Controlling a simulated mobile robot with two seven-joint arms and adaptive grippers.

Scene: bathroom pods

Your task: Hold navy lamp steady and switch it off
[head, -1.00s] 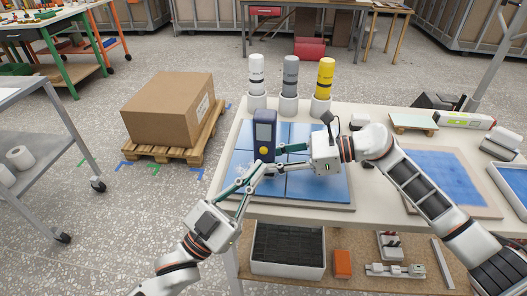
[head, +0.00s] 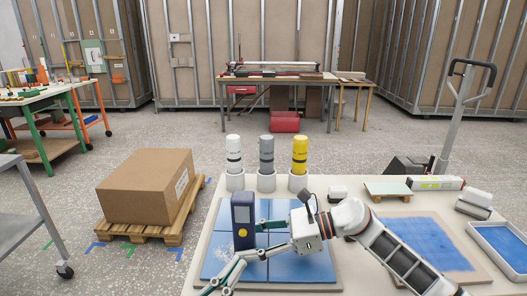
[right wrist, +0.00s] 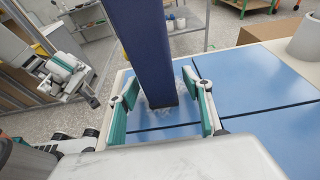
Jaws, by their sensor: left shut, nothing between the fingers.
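The navy lamp (head: 242,212) stands upright on the blue tiled board (head: 285,262), its grey panel and round yellow button facing me. In the right wrist view the lamp (right wrist: 141,45) rises between the spread fingers of my right gripper (right wrist: 160,82). That gripper is open, with a gap on at least the right side; I cannot tell whether a finger touches the lamp. In the head view my right gripper (head: 254,239) reaches in from the right. My left gripper (head: 236,264) is shut and empty, low in front of the lamp; its body is cut off by the bottom edge.
White, grey and yellow canisters (head: 267,155) stand in holders behind the board. A blue-topped panel (head: 425,240) and a tray (head: 500,245) lie on the right of the table. A cardboard box (head: 145,187) sits on a pallet to the left.

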